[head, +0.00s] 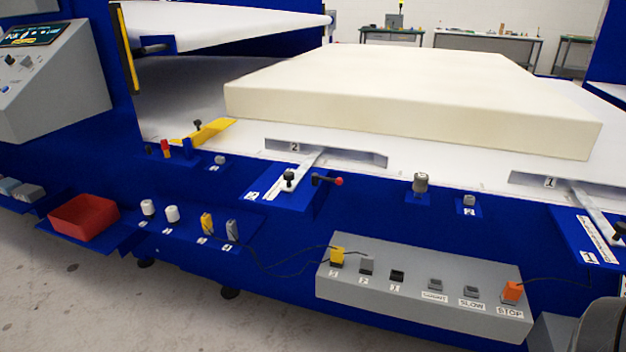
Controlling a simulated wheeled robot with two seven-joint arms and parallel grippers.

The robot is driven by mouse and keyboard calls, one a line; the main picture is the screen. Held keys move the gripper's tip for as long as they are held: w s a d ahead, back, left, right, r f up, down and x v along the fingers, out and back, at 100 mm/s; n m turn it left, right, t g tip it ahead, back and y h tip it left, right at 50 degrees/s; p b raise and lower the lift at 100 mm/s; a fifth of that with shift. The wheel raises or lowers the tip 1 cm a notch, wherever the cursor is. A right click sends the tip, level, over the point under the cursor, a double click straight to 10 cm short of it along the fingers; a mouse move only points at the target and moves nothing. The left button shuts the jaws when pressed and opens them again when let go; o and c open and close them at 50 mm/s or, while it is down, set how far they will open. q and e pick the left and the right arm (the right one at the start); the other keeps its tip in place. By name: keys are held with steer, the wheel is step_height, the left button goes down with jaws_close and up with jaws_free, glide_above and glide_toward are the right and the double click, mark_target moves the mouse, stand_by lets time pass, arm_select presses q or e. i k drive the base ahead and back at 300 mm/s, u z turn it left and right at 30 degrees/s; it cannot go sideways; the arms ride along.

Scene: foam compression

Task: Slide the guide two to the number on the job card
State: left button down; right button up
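Guide two (355,156), a grey plate with a "2" label, stands at the machine's front edge beside the foam block (410,90). Its white arm with a scale rests on a blue bracket (258,194). A black knob (289,177) sits on that arm. A red-tipped lever (329,181) is just right of it. Guide one (540,183), labelled "1", is at the right with its own scale arm (600,225). I cannot make out a job card or read the scale.
A grey button box (425,290) with cables stands below guide two. A red tray (84,218) and a blue shelf with several small parts are at the left. A yellow piece (210,131) lies on the bed's left edge. A grey console (50,80) is far left.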

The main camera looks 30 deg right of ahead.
mark_target(314, 151)
steer(key=z, duration=0.55)
steer(key=i, duration=1)
steer(key=u, duration=0.45)
